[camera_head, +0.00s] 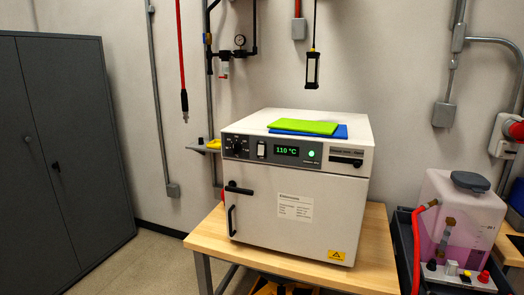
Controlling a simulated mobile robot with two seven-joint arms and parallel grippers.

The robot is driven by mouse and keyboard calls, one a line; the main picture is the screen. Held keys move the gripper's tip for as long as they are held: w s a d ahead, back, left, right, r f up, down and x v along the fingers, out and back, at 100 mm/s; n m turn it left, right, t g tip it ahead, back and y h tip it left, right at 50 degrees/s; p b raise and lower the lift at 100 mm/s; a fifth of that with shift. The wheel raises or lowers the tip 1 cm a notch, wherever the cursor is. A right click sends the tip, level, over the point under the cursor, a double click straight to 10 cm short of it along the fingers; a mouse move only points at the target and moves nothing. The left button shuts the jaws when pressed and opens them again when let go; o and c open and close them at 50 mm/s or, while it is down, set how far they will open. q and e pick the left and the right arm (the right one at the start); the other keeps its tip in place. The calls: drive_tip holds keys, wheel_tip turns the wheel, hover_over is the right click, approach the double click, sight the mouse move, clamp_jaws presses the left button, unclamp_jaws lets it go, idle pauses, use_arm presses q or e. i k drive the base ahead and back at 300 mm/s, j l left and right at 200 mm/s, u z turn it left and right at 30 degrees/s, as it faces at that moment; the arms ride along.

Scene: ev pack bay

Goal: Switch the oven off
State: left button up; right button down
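The oven (285,190) is a white box on a wooden table, with its door closed and a black handle at the door's left. Its dark control panel (272,151) runs along the top front. Which way the switch is tipped is too small to tell. Neither of my grippers is in view.
Green and blue cloths (305,128) lie on the oven top. The wooden table (370,240) has bare room right of the oven. A tank of pink liquid (458,220) stands at right. A grey cabinet (65,150) is at left. A red hose (181,45) and a lamp (313,70) hang above.

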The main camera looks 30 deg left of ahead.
sight(261, 151)
drive_tip(key=i+j, duration=0.1)
drive_tip(key=j, duration=0.25)
drive_tip(key=i+j+z, duration=0.15)
drive_tip(key=j, duration=0.55)
drive_tip(key=i+j, duration=0.1)
drive_tip(key=j, duration=0.35)
drive_tip(key=i+j, duration=0.15)
drive_tip(key=j, duration=0.3)
drive_tip(key=i+j, duration=0.1)
drive_tip(key=j, duration=0.35)
drive_tip(key=i+j+z, duration=0.1)
drive_tip(key=j, duration=0.35)
drive_tip(key=i+j, duration=0.1)
drive_tip(key=j, duration=0.35)
drive_tip(key=i+j, duration=0.1)
drive_tip(key=j, duration=0.4)
